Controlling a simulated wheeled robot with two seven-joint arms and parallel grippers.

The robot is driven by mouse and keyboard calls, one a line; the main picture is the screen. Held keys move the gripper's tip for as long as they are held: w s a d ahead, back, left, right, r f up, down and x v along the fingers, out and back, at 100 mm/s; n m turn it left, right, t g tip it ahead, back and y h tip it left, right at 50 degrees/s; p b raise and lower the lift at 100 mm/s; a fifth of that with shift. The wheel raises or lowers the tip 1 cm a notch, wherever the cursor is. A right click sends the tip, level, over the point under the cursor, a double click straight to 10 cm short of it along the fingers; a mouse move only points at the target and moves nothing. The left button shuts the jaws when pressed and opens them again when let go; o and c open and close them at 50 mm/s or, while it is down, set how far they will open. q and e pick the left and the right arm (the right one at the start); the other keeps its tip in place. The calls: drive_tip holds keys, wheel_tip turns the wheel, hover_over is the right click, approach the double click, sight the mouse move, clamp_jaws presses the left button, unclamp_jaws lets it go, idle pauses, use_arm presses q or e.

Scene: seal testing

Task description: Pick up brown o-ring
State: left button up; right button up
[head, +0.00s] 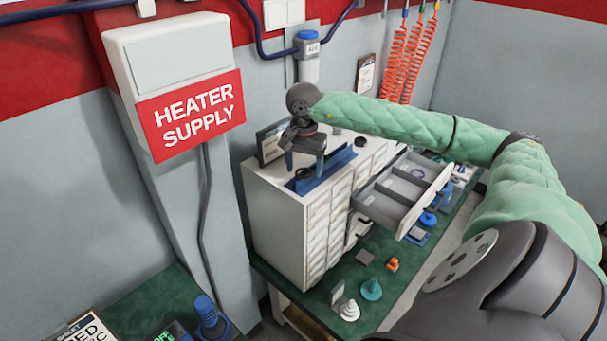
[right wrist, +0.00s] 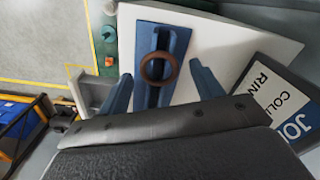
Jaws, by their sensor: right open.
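The brown o-ring (right wrist: 159,68) lies on a blue grooved holder (right wrist: 151,97) on top of a white drawer cabinet. My right gripper (right wrist: 160,73) is open and empty, with its two blue fingers apart on either side of the ring in the right wrist view. I cannot tell the exact height gap. In the head view my right gripper (head: 304,163) points down over the blue holder (head: 333,172) on the white cabinet (head: 272,215). A small dark ring shape shows below the fingers there. My left gripper is not in view.
A sign card (right wrist: 282,95) stands close beside the holder. An open drawer (head: 392,205) juts from the cabinet's front. Several small parts, including an orange one (head: 392,265) and a teal cone (head: 371,290), stand on the green bench (head: 330,305). A wall and heater supply box (head: 170,60) are at left.

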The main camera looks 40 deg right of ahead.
drive_tip(key=c, duration=1.1)
drive_tip(key=shift+o, duration=0.2)
